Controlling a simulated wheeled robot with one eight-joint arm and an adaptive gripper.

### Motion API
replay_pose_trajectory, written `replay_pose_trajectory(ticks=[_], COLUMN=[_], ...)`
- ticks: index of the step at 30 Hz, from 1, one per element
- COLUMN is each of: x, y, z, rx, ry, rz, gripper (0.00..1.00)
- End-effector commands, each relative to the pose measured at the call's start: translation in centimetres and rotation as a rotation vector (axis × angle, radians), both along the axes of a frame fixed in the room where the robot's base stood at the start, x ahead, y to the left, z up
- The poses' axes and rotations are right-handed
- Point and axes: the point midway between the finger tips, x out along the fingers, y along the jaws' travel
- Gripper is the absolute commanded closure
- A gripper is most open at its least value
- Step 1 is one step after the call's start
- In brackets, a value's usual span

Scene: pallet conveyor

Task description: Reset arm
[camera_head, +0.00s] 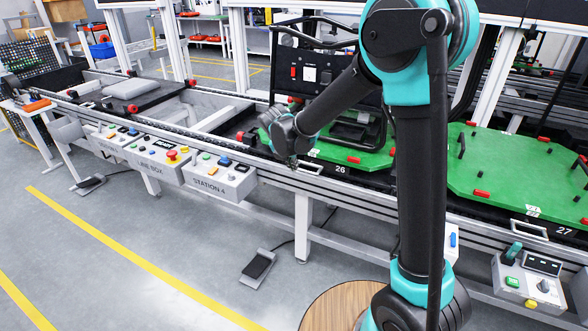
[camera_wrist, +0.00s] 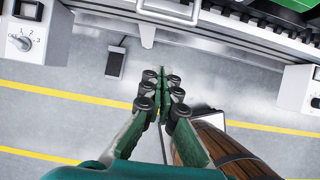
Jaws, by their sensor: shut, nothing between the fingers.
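My gripper (camera_head: 291,160) is at the end of my arm in the head view, near the front edge of the conveyor beside the green pallet marked 26. In the wrist view my gripper's green fingers (camera_wrist: 148,42) are together at the tips, with nothing between them. The fingers show over the grey floor, pointing towards the conveyor's edge. My arm bends down to the left from its raised elbow and hides part of the conveyor behind it.
The conveyor (camera_head: 225,122) carries green pallet 26 (camera_head: 378,160) and green pallet 27 (camera_head: 515,175). The Station 4 control box (camera_head: 218,181) hangs on its front. A wooden barrel (camera_head: 335,305) stands near my arm's base.

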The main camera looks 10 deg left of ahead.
Motion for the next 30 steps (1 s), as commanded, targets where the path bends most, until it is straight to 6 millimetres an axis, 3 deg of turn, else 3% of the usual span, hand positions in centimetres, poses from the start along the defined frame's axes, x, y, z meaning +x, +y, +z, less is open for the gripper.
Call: replay_pose_trajectory(ticks=[8, 11, 14, 20, 24, 30], x=[0.0, -0.3, -1.2, -5.4, -9.3, -15.6], y=[-0.1, -1.4, -4.6, -13.2, -18.3, -23.9], z=[0.0, 0.2, 0.6, 1.1, 0.8, -0.4], rx=[0.002, 0.034, 0.116, 0.371, 0.553, 0.802], ry=[-0.001, -0.005, -0.018, -0.059, -0.092, -0.141], rz=[-0.005, -0.07, -0.239, -0.782, -1.188, -1.772], gripper=[1.0, 1.0, 1.0, 1.0, 1.0, 1.0])
